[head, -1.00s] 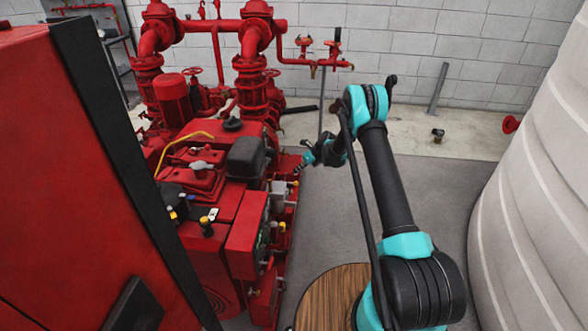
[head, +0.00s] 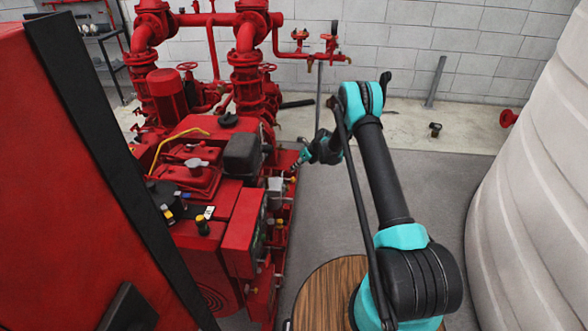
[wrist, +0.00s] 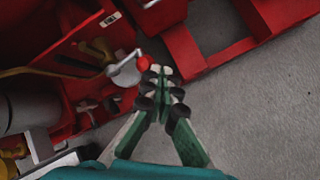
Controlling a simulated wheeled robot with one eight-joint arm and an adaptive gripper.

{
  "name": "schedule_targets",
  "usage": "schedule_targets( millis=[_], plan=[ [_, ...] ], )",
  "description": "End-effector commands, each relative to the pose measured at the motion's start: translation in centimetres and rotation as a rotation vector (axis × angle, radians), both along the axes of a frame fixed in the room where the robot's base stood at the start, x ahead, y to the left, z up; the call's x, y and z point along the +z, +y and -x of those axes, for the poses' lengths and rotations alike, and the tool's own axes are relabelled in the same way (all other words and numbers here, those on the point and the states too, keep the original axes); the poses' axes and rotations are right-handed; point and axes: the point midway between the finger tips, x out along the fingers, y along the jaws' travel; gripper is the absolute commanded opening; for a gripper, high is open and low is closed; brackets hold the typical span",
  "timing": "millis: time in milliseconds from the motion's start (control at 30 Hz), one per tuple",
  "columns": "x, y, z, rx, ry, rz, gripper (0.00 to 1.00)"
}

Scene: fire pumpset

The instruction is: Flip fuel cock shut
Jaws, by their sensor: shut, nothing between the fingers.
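My gripper (wrist: 160,80) is shut and empty, with its fingertips together in the wrist view. A small red round knob (wrist: 144,63) lies just left of the fingertips, beside a grey rounded metal part (wrist: 124,70) on the red pump set. The fingertips look very close to the knob; I cannot tell whether they touch. I cannot tell for sure whether this is the fuel cock. In the head view my gripper (head: 297,164) is at the right side of the red engine (head: 192,178), and the knob is too small to make out.
Red pipes and valves (head: 245,65) stand behind the engine. A red control box (head: 241,220) is on its near right side. A red base frame (wrist: 220,50) runs beside the gripper. Grey floor (head: 420,185) is clear to the right, up to a large white tank (head: 535,190).

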Motion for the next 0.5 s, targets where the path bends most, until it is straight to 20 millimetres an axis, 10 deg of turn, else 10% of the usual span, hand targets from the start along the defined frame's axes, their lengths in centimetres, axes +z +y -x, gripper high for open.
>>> schedule_targets(
  millis=[500],
  plan=[
    [-0.7,0.1,1.5,0.001,0.001,-0.001,0.00]
  ],
)
